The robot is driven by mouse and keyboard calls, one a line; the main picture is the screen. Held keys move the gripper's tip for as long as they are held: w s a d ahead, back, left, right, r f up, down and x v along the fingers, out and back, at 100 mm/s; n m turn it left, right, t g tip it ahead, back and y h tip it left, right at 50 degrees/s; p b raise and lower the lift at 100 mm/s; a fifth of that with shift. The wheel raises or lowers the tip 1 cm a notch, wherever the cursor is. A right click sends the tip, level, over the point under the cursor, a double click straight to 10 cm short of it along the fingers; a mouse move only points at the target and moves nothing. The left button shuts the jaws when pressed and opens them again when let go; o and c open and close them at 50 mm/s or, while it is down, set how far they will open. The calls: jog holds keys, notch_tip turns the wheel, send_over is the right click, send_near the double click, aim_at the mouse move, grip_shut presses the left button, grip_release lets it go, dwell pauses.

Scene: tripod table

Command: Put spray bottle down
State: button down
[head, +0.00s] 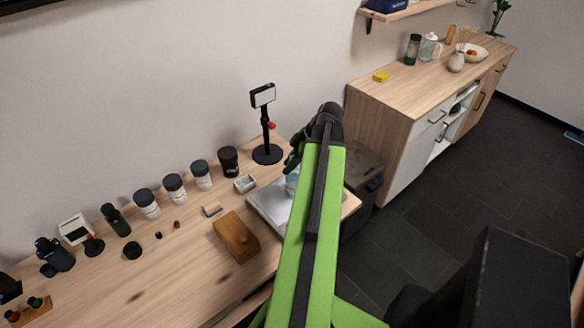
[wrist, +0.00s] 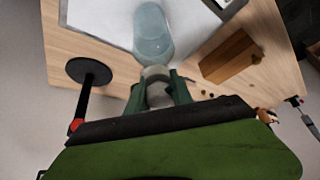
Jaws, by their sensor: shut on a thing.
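The spray bottle has a translucent pale-blue body and shows in the wrist view (wrist: 153,32), with a pale collar between my green fingers. My gripper (wrist: 158,88) is shut on it near the collar. In the head view a small part of the bottle (head: 291,186) shows beside my green arm, which hides the rest. The bottle is over the pale tray (head: 262,212) at the table's right end. The tray also shows in the wrist view (wrist: 100,18). I cannot tell whether the bottle's base touches it.
A black stand (head: 267,153) holding a phone-like screen is close behind my gripper. A wooden block (head: 236,238) lies left of the tray, with a small metal tin (head: 245,184) behind it. Several dark-lidded jars line the back. A sideboard (head: 400,100) stands at right.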

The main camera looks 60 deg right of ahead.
jog(key=c, duration=1.6)
grip_release()
jog(key=shift+f, duration=0.15)
jog(key=o, duration=0.5)
jog(key=shift+r, duration=0.2)
jog(key=shift+r+p, duration=0.25)
jog(key=shift+p, duration=0.25)
jog(key=p+v, duration=1)
jog(key=v, duration=0.1)
jog(key=shift+s+d+r, duration=0.1)
jog(key=shift+s+r, duration=0.05)
jog(key=shift+s, duration=0.15)
